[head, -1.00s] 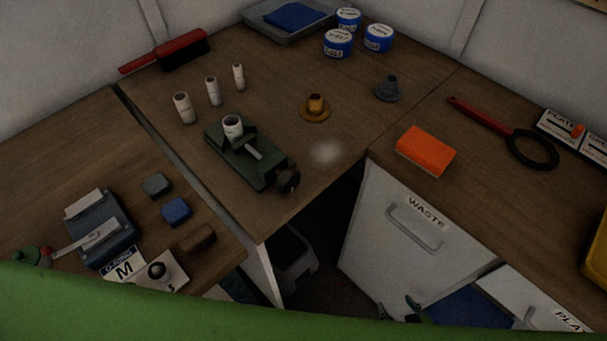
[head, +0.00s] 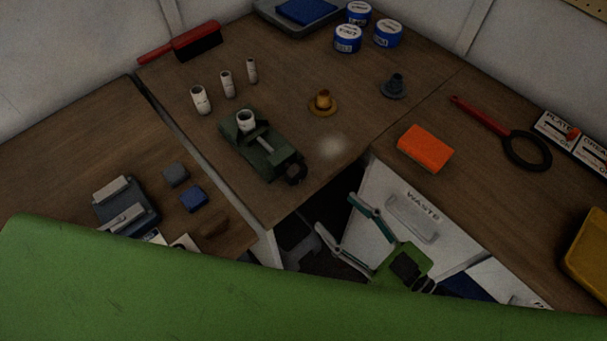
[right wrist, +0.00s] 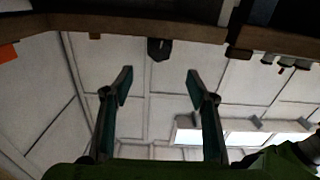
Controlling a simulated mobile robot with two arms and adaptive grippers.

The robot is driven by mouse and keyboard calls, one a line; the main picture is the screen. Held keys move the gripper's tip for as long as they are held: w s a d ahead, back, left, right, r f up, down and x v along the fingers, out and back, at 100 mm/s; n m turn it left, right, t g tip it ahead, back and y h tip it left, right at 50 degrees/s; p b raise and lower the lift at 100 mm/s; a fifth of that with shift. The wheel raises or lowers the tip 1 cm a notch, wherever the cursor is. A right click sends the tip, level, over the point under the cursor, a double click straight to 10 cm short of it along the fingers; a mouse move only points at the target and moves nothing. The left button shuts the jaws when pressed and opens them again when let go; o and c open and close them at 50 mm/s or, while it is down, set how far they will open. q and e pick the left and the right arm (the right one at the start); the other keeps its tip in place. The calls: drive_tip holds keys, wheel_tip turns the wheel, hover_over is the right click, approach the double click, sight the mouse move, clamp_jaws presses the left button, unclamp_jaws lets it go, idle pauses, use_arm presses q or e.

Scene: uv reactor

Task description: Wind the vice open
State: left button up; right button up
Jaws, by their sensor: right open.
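The green vice (head: 255,155) sits on the middle bench near its front corner. A white cylinder (head: 246,122) stands at its jaw end. In the right wrist view, the fingers (right wrist: 159,82) are spread either side of a dark block (right wrist: 158,48), which looks like the knob, beyond the fingertips. My left gripper is not in view.
The bench edge (right wrist: 115,24) crosses the top of the wrist view. A WASTE drawer front (head: 380,225) stands right of my right gripper. An orange block (head: 425,148) lies on the right bench. A brass flanged piece (head: 323,103) and white cylinders (head: 201,100) stand near the vice.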

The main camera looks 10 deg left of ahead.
sight(300, 177)
drive_tip(key=p+x, duration=0.2)
drive_tip(key=x, duration=0.8)
drive_tip(key=shift+w+a+r+p, duration=0.1)
drive_tip(key=shift+w+a+p, duration=0.15)
drive_tip(key=shift+p, duration=0.1)
drive_tip(key=shift+w+a, duration=0.3)
drive_tip(key=c, duration=1.1)
